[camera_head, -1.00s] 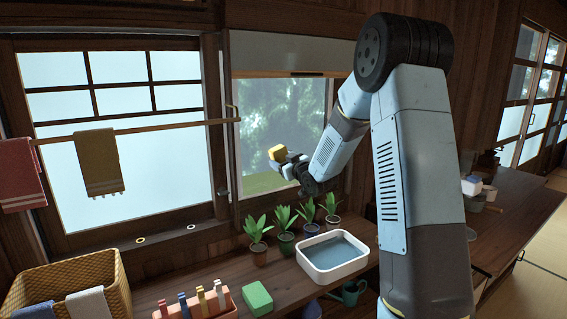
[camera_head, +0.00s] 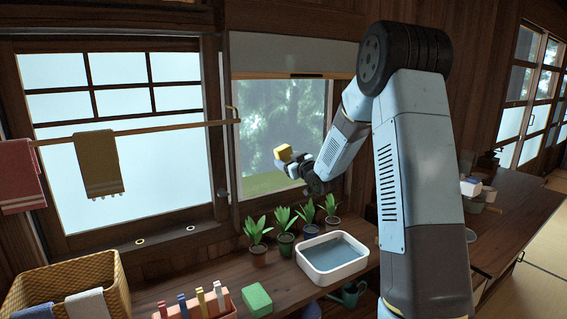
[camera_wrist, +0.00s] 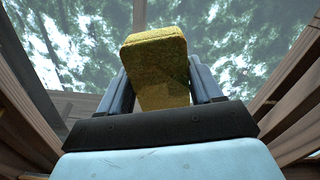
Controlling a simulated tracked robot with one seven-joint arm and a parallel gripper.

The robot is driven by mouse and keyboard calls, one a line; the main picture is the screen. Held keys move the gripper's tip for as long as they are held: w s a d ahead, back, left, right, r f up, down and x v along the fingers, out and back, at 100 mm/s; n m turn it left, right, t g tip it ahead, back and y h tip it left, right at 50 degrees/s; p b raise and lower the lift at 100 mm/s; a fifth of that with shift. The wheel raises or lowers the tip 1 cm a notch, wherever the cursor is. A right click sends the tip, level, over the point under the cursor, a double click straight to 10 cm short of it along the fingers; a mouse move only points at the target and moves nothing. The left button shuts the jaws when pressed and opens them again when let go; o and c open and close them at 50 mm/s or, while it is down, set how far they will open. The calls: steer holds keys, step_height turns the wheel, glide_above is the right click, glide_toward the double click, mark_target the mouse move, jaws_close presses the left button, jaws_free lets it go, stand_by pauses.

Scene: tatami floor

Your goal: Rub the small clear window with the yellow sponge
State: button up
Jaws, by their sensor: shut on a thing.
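The yellow sponge (camera_head: 283,152) is held in my gripper (camera_head: 297,160) in front of the small clear window (camera_head: 265,125), whose glass shows green trees. In the wrist view the sponge (camera_wrist: 155,62) stands between the two fingers of my gripper (camera_wrist: 160,85), which are shut on it. The clear window pane (camera_wrist: 250,35) fills the background there. I cannot tell whether the sponge touches the glass.
A pale blind (camera_head: 290,55) covers the window's top. Several potted plants (camera_head: 284,225), a white basin of water (camera_head: 333,255), a green block (camera_head: 257,299) and a pink peg holder (camera_head: 200,308) stand below. A towel rail (camera_head: 170,126) runs at left.

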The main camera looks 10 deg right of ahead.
steer(key=shift+w+d, duration=0.8)
steer(key=shift+d, duration=1.75)
steer(key=shift+s+a, duration=0.4)
steer(key=shift+a, duration=0.9)
steer(key=shift+s+a, duration=0.35)
steer(key=shift+a, duration=0.95)
steer(key=shift+s+a, duration=0.4)
steer(key=shift+a, duration=0.9)
steer(key=v, duration=0.6)
steer(key=shift+s+d, duration=0.1)
steer(key=shift+s, duration=0.05)
steer(key=v, duration=0.2)
steer(key=shift+s+d, duration=0.1)
steer(key=shift+s, duration=0.25)
